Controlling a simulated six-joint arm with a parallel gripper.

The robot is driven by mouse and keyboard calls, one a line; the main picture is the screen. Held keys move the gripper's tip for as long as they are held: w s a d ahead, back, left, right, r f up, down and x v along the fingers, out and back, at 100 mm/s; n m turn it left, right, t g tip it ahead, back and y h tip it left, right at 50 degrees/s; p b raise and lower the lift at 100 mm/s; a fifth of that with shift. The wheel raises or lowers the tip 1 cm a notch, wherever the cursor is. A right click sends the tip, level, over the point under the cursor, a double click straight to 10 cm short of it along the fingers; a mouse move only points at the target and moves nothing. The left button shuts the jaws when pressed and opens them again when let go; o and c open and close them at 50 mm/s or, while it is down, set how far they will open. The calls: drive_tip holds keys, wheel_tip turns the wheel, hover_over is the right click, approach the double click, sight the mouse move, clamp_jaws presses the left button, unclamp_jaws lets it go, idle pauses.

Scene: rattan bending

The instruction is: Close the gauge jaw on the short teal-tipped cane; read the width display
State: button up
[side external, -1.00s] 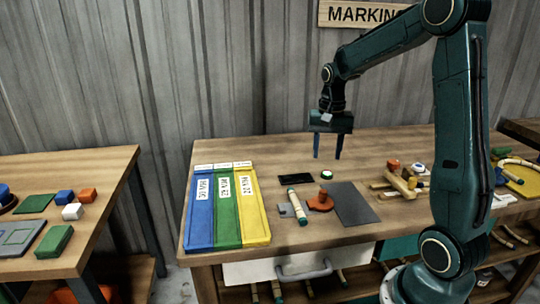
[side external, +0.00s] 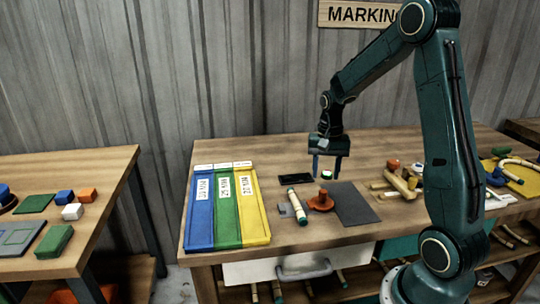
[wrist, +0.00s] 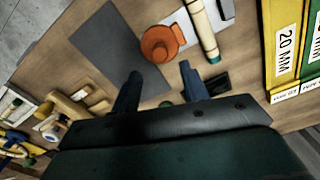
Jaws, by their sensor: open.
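The short cane (side external: 296,201), pale with teal tips, lies on the bench across the grey gauge plate (side external: 284,210). The orange gauge jaw (side external: 322,203), with a round knob on top, stands just right of the cane; I cannot tell whether they touch. The cane (wrist: 202,30) and orange jaw (wrist: 160,43) also show in the wrist view. The dark display (side external: 295,179) lies behind the cane; no reading is legible. My gripper (side external: 326,178) is open and empty, fingers pointing down, above and behind the orange jaw.
Blue, green and yellow labelled trays (side external: 256,210) lie to the left. A dark grey mat (side external: 356,203) is right of the jaw. Wooden pieces (side external: 402,184) and a yellow board with curved cane (side external: 518,178) sit farther right.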

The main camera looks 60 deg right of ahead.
sight(323, 190)
wheel_tip(323, 190, down, 8)
drive_tip(key=shift+r, duration=0.25)
